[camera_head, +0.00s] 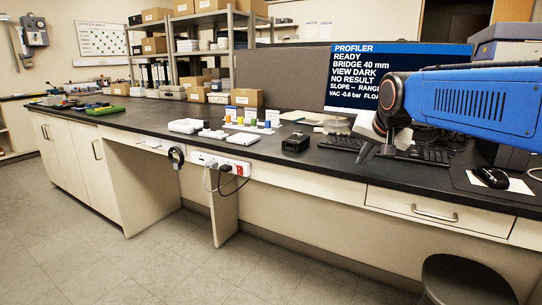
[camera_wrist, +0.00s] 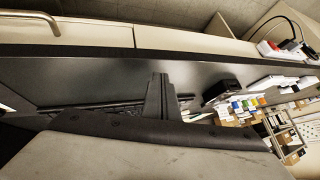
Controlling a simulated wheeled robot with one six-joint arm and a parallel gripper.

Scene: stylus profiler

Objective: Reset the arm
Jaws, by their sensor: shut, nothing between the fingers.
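My blue arm reaches in from the right in the head view, in front of the monitor's lower right part. My gripper (camera_head: 374,152) hangs over the bench near the keyboard, apart from any loose object as far as I can tell. In the wrist view its dark fingers (camera_wrist: 159,86) are together with nothing between them. The black keyboard (camera_head: 428,155) is partly hidden behind my gripper and arm.
The black bench (camera_head: 290,165) runs across the view. A monitor (camera_head: 380,75) reads READY and NO RESULT. A small black box (camera_head: 296,142), white trays (camera_head: 185,126) and coloured pieces stand left of my gripper. A mouse (camera_head: 490,177) lies at the right. The floor in front is clear, apart from a stool (camera_head: 468,280).

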